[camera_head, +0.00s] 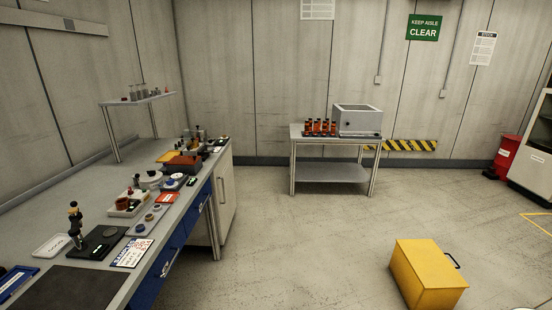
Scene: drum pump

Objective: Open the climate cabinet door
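A tall white cabinet (531,168) with a dark glass panel stands at the far right, cut off by the picture's edge. It looks like the climate cabinet, but I cannot read a name on it. Only a slice of it shows, its door handle cannot be made out, and I cannot tell whether its door is shut. Neither of my grippers is in view.
A workbench (40,230) with instruments and blue drawers runs along the left. A yellow box (428,276) with a dark handle sits on the floor at lower right. A small table (335,143) and a red bin (503,157) stand at the back. The middle floor is clear.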

